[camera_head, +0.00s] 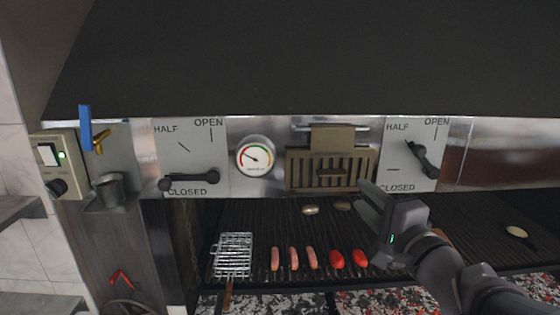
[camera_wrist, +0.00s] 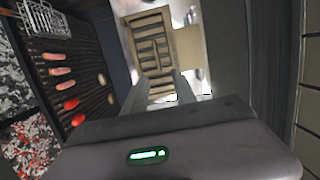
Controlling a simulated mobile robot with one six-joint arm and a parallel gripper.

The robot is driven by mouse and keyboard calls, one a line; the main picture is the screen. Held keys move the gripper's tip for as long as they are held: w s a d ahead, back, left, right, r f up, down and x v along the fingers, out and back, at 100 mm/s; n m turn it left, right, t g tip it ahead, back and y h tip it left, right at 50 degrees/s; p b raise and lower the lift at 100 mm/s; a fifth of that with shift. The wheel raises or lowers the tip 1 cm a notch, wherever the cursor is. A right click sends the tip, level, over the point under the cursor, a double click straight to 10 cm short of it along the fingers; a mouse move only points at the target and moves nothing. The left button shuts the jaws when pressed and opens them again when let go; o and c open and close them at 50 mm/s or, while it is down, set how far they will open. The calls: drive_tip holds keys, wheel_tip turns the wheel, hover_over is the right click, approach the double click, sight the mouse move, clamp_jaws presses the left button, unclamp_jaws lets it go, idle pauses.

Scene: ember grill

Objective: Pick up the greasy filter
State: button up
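My gripper (camera_head: 368,203) is in front of the wall, just right of and below the filter's lower right corner in the head view. The gripper looks apart from the filter, though the exact gap is hard to judge.
The grill grate (camera_head: 390,230) holds sausages (camera_head: 293,258), red items (camera_head: 337,259) and a wire basket (camera_head: 233,255), above glowing coals. Lever plates flank the filter, the right one (camera_head: 410,165) close to my arm. A gauge (camera_head: 255,156) is left of the filter. The dark hood overhangs above.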

sight(338, 176)
drive_tip(key=x, duration=0.6)
drive_tip(key=shift+d+f, duration=0.15)
drive_tip(key=shift+d, duration=0.15)
drive_tip(key=w, duration=0.1)
drive_tip(key=w+a+p, duration=0.1)
drive_tip(key=w, duration=0.1)
drive_tip(key=w+a, duration=0.1)
drive_tip(key=shift+w+a+p, duration=0.2)
drive_tip(key=shift+w+p, duration=0.1)
drive_tip(key=shift+p, duration=0.1)
drive_tip(key=shift+w+f, duration=0.1)
drive_tip(key=shift+w, duration=0.15)
drive_tip(key=shift+s, duration=0.3)
drive_tip(key=shift+c, duration=0.8)
drive_tip(key=shift+s, duration=0.1)
drive_tip(key=c, duration=0.4)
drive_tip(key=shift+w, duration=0.2)
clamp_jaws()
